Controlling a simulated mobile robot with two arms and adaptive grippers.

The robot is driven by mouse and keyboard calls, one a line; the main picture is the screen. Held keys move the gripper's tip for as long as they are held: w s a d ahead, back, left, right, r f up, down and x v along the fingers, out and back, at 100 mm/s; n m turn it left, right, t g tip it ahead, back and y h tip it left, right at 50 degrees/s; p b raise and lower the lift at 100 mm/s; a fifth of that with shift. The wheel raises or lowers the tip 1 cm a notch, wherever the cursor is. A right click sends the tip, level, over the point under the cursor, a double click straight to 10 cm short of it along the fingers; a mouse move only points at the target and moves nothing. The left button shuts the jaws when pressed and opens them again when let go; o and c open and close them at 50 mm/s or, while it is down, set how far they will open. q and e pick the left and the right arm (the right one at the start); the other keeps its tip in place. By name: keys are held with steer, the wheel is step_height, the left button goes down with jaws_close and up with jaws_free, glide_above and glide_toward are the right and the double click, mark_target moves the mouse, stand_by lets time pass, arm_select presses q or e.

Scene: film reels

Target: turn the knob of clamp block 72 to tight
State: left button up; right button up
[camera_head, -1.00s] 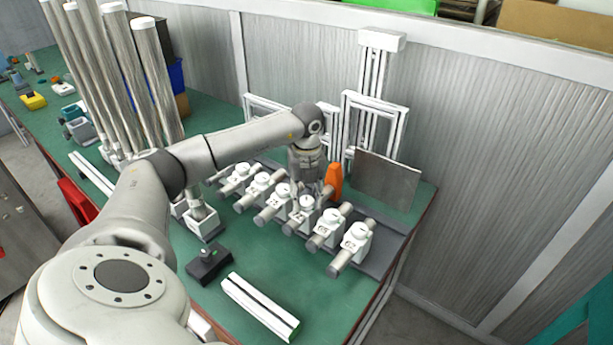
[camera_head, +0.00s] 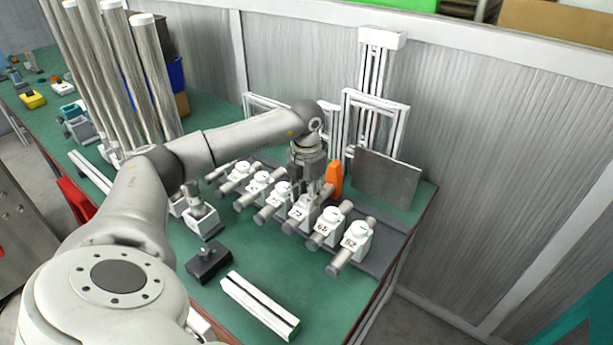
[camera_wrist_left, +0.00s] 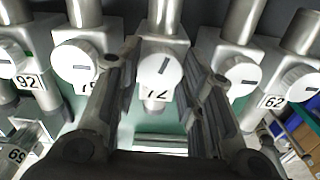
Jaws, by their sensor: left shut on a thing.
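Clamp block 72 (camera_head: 297,213) is a white block in the row of numbered clamp blocks on the green bench, with a grey rod through it. In the left wrist view its round white knob (camera_wrist_left: 160,72) has a dark slot, nearly upright and a little tilted, above the partly covered 72 label (camera_wrist_left: 156,94). My left gripper (camera_head: 305,194) reaches down over this block, its fingers on either side of the knob, shut on it. In the head view the fingers largely hide the knob. My right gripper is not in view.
Similar clamp blocks stand close on both sides, including one at the right end (camera_head: 355,238). An orange piece (camera_head: 334,178) stands just behind the gripper, with a grey plate (camera_head: 388,180) farther right. A dark block (camera_head: 209,262) and a white rail (camera_head: 260,305) lie in front.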

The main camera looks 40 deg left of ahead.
arm_select(q)
steer(key=m, duration=0.7)
steer(key=shift+b, duration=0.35)
steer(key=m, duration=0.3)
steer(key=shift+m, duration=0.4)
steer(key=shift+w+r+m+b, duration=0.1)
steer(key=shift+m+b, duration=0.25)
steer(key=shift+m, duration=1.35)
steer(key=o, duration=1)
steer(key=shift+o, duration=0.2)
step_height(320, 180, up, 12)
